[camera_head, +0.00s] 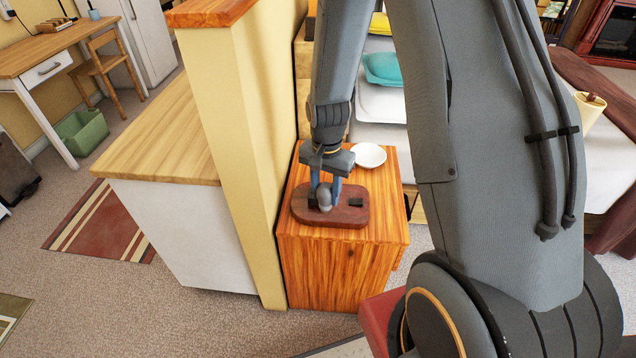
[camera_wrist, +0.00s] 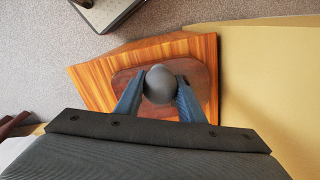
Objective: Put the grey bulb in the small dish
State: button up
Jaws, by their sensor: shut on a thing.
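The grey bulb (camera_head: 324,196) is between the blue fingers of my gripper (camera_head: 325,193), just above or on a dark wooden board (camera_head: 302,211). In the wrist view the bulb (camera_wrist: 159,84) sits between the two fingertips (camera_wrist: 159,92), which touch its sides. I cannot tell whether the bulb still touches the board. The small dish (camera_head: 369,155), white and round, stands on the orange wooden cabinet behind the board, to the right of my gripper. It looks empty. The dish does not show in the wrist view.
The board lies on the small cabinet (camera_head: 340,262) and has a small black piece (camera_head: 355,202) at its right. A yellow partition (camera_head: 240,130) rises close on the left. A bed with a teal pillow (camera_head: 384,68) is behind.

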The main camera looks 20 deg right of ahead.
aim_at(367, 160)
jog(key=k, duration=0.75)
jog(key=z, duration=0.7)
jog(key=i, duration=1.05)
jog(key=z, duration=0.1)
